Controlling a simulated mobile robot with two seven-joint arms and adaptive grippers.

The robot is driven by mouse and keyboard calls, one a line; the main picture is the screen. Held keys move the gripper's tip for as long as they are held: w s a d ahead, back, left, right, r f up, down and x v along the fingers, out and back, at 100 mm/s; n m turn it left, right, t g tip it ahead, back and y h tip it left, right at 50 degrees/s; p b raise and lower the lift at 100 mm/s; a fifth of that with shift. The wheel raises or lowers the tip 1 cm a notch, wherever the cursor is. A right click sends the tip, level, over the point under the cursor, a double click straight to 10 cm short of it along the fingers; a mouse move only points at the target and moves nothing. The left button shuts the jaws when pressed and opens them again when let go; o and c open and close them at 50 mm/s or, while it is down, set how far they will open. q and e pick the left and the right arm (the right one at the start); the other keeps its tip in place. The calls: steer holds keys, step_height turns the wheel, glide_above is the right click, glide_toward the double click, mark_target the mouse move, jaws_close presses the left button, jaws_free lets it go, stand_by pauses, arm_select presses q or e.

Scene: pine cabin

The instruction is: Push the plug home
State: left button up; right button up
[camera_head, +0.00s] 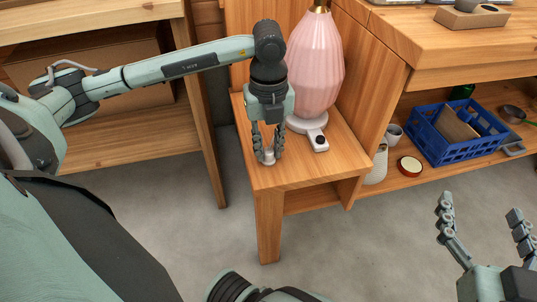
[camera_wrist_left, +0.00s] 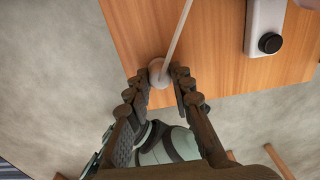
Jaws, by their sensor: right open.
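A small pale rounded plug (camera_head: 267,158) is between the fingertips of my left gripper (camera_head: 268,151), low over the left part of the small wooden table (camera_head: 291,174). In the left wrist view, the plug (camera_wrist_left: 157,74) has a thin pale cord running up from it, and the left fingers (camera_wrist_left: 158,80) close in on both sides. A white block (camera_head: 313,133) with a round black piece (camera_head: 320,140) lies on the table to the right of the plug, apart from it. Whether the plug touches the tabletop is not clear. My right gripper (camera_head: 484,232) is open and empty at the lower right.
A pink ribbed lamp (camera_head: 316,65) stands close behind the white block. A lower shelf at right holds a blue crate (camera_head: 451,142), a red-rimmed lid (camera_head: 410,166) and a pale vase (camera_head: 378,164). A wooden shelf unit with a cardboard box (camera_head: 95,75) stands at left.

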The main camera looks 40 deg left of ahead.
mark_target(269, 150)
arm_select(q)
jaws_close()
steer(key=shift+r, duration=0.1)
steer(key=shift+r+p, duration=1.1)
steer(key=shift+r, duration=0.35)
